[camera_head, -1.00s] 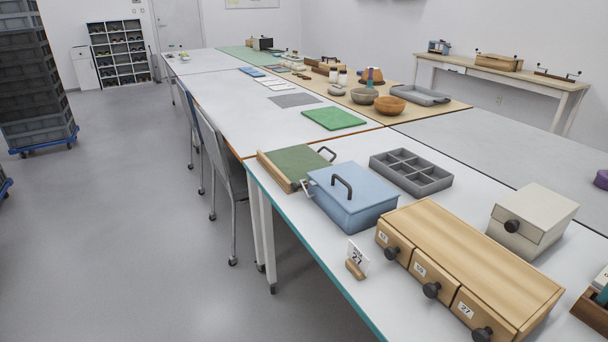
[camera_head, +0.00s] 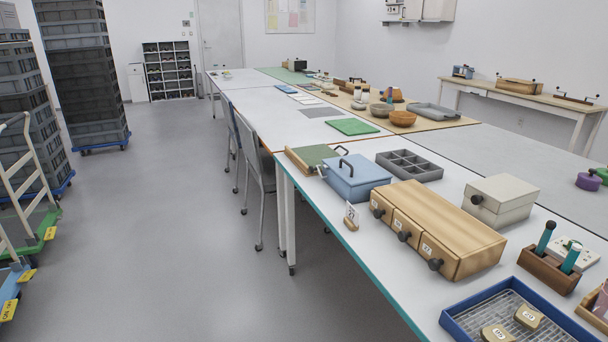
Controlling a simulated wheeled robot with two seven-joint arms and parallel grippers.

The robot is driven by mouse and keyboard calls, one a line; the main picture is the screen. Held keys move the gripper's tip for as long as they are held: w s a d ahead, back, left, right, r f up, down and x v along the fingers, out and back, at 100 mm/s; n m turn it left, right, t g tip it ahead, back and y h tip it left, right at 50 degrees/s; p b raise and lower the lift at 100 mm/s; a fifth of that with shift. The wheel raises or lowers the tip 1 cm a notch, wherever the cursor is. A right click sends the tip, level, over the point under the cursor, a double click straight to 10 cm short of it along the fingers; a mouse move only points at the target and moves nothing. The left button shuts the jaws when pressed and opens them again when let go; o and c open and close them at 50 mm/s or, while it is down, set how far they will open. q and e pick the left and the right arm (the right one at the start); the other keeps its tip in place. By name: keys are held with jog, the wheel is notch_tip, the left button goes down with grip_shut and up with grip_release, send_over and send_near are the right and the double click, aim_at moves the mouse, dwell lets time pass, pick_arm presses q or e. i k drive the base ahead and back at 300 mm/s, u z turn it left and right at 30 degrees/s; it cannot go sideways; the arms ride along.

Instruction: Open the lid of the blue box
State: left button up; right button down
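The blue box (camera_head: 357,181) stands on the near white table, close to its left edge. Its lid (camera_head: 356,171) is down on the box, with a dark arched handle (camera_head: 346,166) on top. Neither of my grippers shows in the head view.
A green board with a wooden edge (camera_head: 312,157) lies just behind the box. A grey divided tray (camera_head: 409,166) is to its right. Open floor (camera_head: 200,240) lies left of the table.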

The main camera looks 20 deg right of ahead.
aim_at(355, 169)
jog(key=u, duration=1.05)
jog(key=i, duration=1)
jog(key=z, duration=1.15)
